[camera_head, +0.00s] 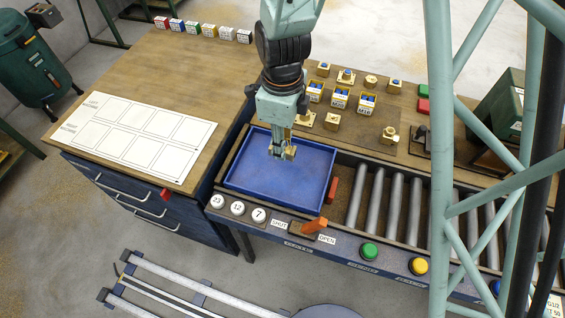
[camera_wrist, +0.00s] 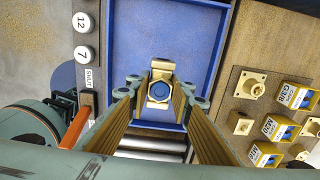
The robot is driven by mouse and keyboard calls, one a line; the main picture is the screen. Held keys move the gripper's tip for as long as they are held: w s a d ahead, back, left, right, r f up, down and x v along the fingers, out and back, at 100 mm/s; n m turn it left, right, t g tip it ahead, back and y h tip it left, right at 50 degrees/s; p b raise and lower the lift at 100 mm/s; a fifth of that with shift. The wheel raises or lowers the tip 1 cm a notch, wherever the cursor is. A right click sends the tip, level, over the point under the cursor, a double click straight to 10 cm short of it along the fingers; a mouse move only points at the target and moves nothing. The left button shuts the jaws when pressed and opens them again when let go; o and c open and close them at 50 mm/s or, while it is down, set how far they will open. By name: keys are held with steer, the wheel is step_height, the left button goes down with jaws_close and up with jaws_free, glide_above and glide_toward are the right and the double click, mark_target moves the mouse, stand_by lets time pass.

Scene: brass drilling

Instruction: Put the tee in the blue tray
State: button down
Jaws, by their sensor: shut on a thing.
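My gripper (camera_head: 281,153) is shut on the brass tee (camera_head: 290,152) over the blue tray (camera_head: 252,172). In the wrist view, the tee (camera_wrist: 160,68) sits between the fingertips (camera_wrist: 160,92), with a blue round face towards the camera and brass ends at top and bottom. The blue floor of the tray (camera_wrist: 185,28) shows behind it. The tee looks held above the tray floor; the exact height is hard to tell. The tray looks otherwise empty.
An orange lever (camera_head: 314,225) and white numbered buttons (camera_head: 237,208) line the front. A white marked sheet (camera_head: 138,135) lies left.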

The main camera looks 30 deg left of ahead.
glide_above(282, 169)
steer(key=shift+f, duration=2.15)
steer(key=shift+f, duration=0.1)
steer(key=shift+f+b, duration=0.5)
steer(key=shift+f, duration=1.3)
steer(key=shift+f, duration=0.15)
steer(key=c, duration=2.3)
jaws_free()
steer(key=shift+r+p, duration=0.75)
steer(key=shift+r, duration=5.4)
